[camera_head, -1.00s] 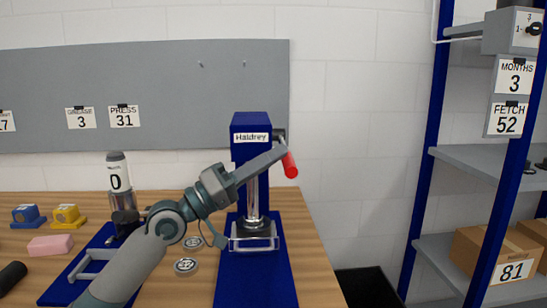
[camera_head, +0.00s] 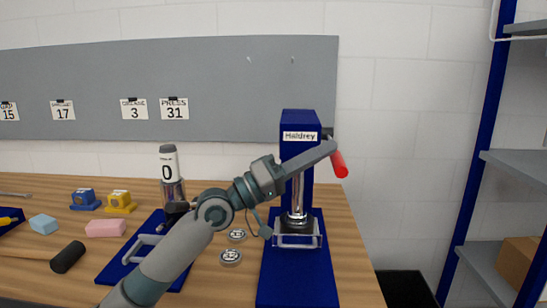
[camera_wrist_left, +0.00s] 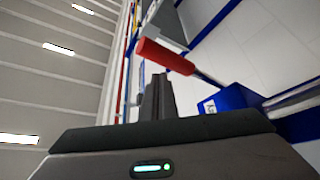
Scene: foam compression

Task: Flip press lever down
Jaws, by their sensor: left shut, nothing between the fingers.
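The blue Haldrey press (camera_head: 300,122) stands at the table's right end on a blue base plate. Its lever ends in a red handle (camera_head: 339,164), which hangs tilted downward at the press's right side. The red handle also shows in the left wrist view (camera_wrist_left: 163,55) on a metal rod. My left gripper (camera_head: 331,147) reaches across the front of the press to just beside the handle. In the left wrist view its fingers (camera_wrist_left: 157,93) are shut and empty, with the handle just beyond them; I cannot tell if they touch. My right gripper is not in view.
A second blue base (camera_head: 112,276) with a metal bar lies left of the press. Round discs (camera_head: 231,257), a pink block (camera_head: 106,228) and a black cylinder (camera_head: 67,257) lie on the table. A dark bin (camera_head: 405,288) and shelving (camera_head: 520,165) stand to the right.

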